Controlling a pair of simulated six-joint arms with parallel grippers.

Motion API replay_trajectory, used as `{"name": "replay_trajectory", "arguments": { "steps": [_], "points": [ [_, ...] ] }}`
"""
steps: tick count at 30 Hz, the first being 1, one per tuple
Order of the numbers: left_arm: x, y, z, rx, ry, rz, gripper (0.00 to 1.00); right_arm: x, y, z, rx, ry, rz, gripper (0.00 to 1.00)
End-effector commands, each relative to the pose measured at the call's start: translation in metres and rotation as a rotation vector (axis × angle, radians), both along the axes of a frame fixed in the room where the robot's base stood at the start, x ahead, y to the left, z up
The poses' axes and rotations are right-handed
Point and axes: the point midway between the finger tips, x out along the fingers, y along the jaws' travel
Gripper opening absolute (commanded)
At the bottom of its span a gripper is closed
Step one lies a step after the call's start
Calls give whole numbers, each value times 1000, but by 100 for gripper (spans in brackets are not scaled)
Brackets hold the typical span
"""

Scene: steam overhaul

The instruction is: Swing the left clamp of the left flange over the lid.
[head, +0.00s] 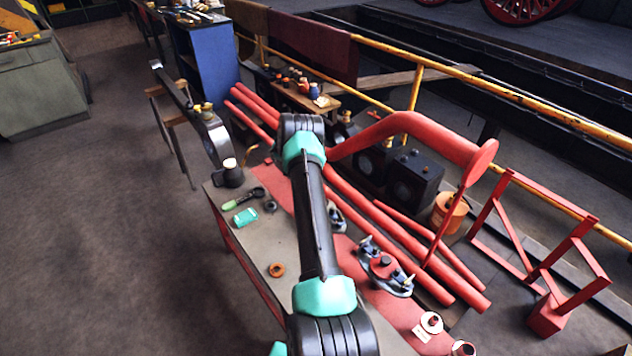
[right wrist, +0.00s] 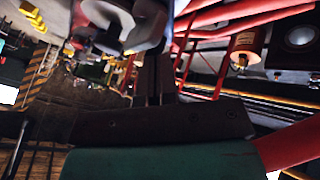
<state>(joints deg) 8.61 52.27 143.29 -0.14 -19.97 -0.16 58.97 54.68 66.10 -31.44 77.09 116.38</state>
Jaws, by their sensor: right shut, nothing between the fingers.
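In the head view, a flange with a red lid and dark clamps (head: 385,272) lies on the red bench strip. A second flange (head: 335,216) sits farther back and left of it. One of my arms crosses in front and hides most of it, so its lid and left clamp cannot be made out. My right gripper (right wrist: 155,78) shows in the right wrist view, its dark fingers shut and empty. A pale grey metal part (right wrist: 112,22) is close beyond the fingertips; I cannot tell whether they touch. My left gripper is not in view.
The bench (head: 262,250) holds a green-handled tool (head: 240,200), a teal box (head: 245,217) and an orange ring (head: 277,269). Long red pipes (head: 400,250) run beside the flanges. An orange bucket (head: 449,212) and a red frame (head: 550,255) stand at right.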

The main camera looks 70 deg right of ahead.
Motion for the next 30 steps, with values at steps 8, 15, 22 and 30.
{"name": "replay_trajectory", "arguments": {
  "steps": [8,15,22,30],
  "points": [
    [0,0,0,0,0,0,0,-3,1,0,1,1,-60,0],
    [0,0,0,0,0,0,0,-5,2,-1,0,1,-109,0],
    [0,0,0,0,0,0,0,-6,3,-1,1,2,-133,0],
    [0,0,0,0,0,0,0,-7,4,-1,1,2,-133,0]
  ]
}}
